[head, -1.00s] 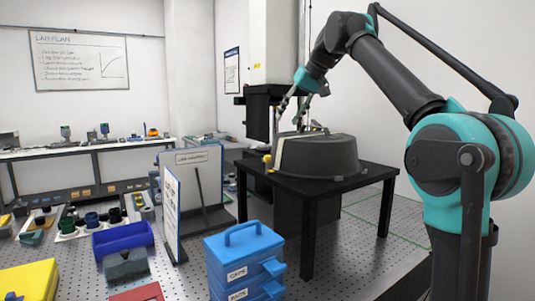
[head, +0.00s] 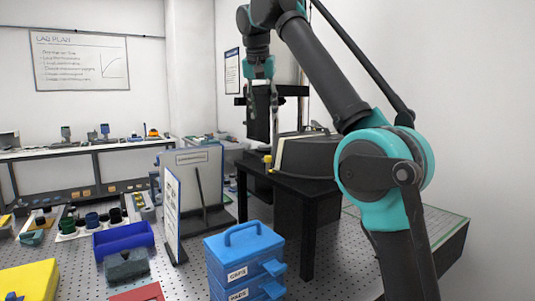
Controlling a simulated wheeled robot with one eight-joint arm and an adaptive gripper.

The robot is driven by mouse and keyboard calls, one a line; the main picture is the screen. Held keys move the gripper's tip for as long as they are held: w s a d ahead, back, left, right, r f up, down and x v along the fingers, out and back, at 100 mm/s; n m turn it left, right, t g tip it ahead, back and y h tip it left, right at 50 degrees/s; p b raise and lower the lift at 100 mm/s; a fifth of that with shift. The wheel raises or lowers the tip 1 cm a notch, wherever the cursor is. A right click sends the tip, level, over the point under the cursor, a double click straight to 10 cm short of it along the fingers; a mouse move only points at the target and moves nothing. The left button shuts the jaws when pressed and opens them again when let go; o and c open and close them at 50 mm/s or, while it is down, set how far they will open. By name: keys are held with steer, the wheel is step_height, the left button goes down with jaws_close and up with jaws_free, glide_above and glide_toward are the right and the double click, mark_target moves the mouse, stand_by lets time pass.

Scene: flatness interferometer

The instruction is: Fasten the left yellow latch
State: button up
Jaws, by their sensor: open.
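A small yellow latch (head: 267,160) shows at the left end of the dark grey housing (head: 305,157), which sits on a black table (head: 296,183). I cannot tell whether the latch is fastened. My gripper (head: 262,118) hangs pointing down, above and slightly left of the latch, with its fingers apart and nothing between them. It does not appear to touch the latch. My arm hides the right part of the housing and table.
A blue drawer box (head: 243,258) stands in front of the table. A sign board (head: 193,180) stands to its left. A dark vertical column with a crossbar is behind my gripper. Blue and yellow bins lie at lower left on the perforated floor.

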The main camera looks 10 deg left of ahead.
steer(key=x, duration=1.5)
steer(key=shift+f, duration=0.3)
jaws_close()
